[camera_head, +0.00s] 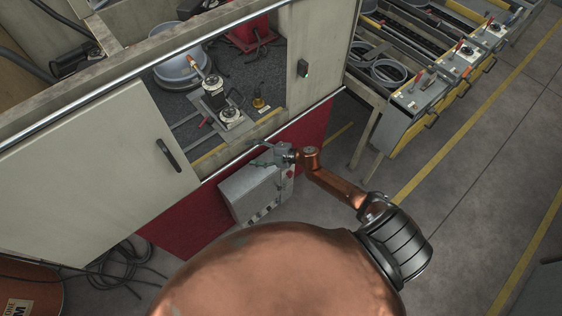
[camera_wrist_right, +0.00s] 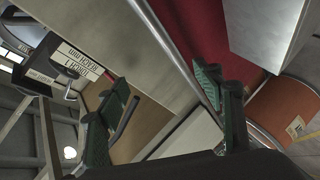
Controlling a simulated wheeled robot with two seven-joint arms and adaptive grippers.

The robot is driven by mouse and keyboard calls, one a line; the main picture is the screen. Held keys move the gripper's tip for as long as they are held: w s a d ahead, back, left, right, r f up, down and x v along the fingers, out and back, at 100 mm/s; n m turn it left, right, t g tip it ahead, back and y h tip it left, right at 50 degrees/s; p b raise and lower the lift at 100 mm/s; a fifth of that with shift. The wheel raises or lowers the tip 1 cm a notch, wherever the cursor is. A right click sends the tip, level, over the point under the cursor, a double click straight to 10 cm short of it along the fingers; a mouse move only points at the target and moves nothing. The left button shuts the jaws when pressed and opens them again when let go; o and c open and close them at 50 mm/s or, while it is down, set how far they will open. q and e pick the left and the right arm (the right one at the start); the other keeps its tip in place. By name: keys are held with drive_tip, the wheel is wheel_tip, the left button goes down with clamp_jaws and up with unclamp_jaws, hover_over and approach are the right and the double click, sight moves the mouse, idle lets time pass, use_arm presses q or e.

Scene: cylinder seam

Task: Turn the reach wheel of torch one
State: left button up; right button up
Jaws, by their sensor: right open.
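Inside the open booth stands a torch unit (camera_head: 213,92) with an orange-tipped torch and a dark round knob (camera_head: 229,113) on a metal plate. I cannot tell for sure which part is the reach wheel of torch one. My right gripper (camera_head: 268,158) is in front of the booth sill, above a grey box, below and right of the torch unit and apart from it. In the right wrist view its green-padded fingers (camera_wrist_right: 165,105) are spread wide with nothing between them. My left gripper does not show.
A grey control box (camera_head: 250,194) sits low by the red panel (camera_head: 190,220). Booth doors with dark handles flank the opening, the left one (camera_head: 100,160) larger. Benches with rings (camera_head: 388,72) stand right. The wrist view shows white labels (camera_wrist_right: 85,62), unreadable to me. Floor at right is clear.

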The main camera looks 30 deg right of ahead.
drive_tip(key=s+d+f+m+h, duration=0.1)
drive_tip(key=d+f, duration=0.1)
drive_tip(key=d, duration=0.1)
drive_tip(key=s+d+f+m+h, duration=0.1)
drive_tip(key=d+f+m, duration=0.1)
drive_tip(key=d+f, duration=0.1)
drive_tip(key=s+d+f+m+h, duration=0.1)
drive_tip(key=d+f, duration=0.2)
drive_tip(key=shift+s+d+f+t+h, duration=0.25)
drive_tip(key=shift+s+d+t+h, duration=0.05)
drive_tip(key=shift+d+t+h, duration=0.1)
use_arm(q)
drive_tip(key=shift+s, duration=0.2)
use_arm(e)
drive_tip(key=shift+s+d+f+m, duration=0.2)
drive_tip(key=shift+d+f+m, duration=0.2)
drive_tip(key=shift+d, duration=0.1)
